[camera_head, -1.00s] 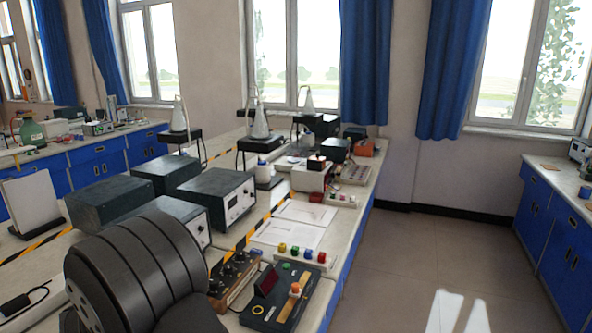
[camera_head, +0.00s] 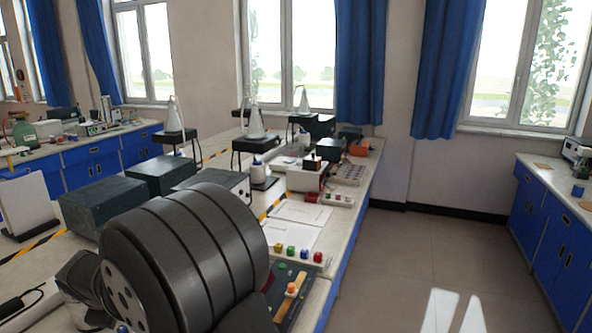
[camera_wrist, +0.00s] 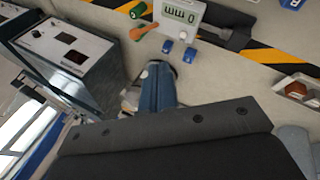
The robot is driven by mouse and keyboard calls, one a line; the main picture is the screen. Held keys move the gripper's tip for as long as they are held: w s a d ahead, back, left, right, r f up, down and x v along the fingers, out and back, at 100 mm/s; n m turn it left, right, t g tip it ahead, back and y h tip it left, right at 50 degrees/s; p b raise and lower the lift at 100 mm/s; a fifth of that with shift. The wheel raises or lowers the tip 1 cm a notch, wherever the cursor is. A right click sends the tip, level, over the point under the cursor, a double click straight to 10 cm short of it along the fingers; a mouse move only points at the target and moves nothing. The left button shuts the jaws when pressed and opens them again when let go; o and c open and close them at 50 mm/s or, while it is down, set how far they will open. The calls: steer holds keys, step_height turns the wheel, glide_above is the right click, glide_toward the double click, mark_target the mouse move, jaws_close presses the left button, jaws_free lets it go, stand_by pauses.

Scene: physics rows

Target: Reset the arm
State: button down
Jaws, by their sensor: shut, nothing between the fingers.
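My gripper (camera_wrist: 158,72) shows in the wrist view as two blue-grey fingers pressed together, with nothing between them. Its dark mount fills the lower part of that view. The fingers point toward the pale bench top (camera_wrist: 245,95). In the head view my dark, ribbed arm link stands large at the lower left and middle, and the gripper itself does not show there.
In the head view dark boxes (camera_head: 105,207), a control panel (camera_head: 288,290) and flasks on stands (camera_head: 254,120) occupy the bench. The floor right is clear.

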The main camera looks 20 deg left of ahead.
steer(key=f+m, duration=0.1)
steer(key=f, duration=0.1)
steer(key=a+f+m+g, duration=0.1)
steer(key=f+m, duration=0.1)
steer(key=a+f+m+g, duration=0.1)
steer(key=f+m, duration=0.1)
steer(key=f, duration=0.1)
steer(key=w+d+v, duration=0.1)
steer(key=w+v, duration=0.1)
steer(key=v, duration=0.8)
steer(key=shift+r+m, duration=0.3)
steer(key=shift+m, duration=0.1)
steer(key=shift+d, duration=0.1)
stand_by(1.0)
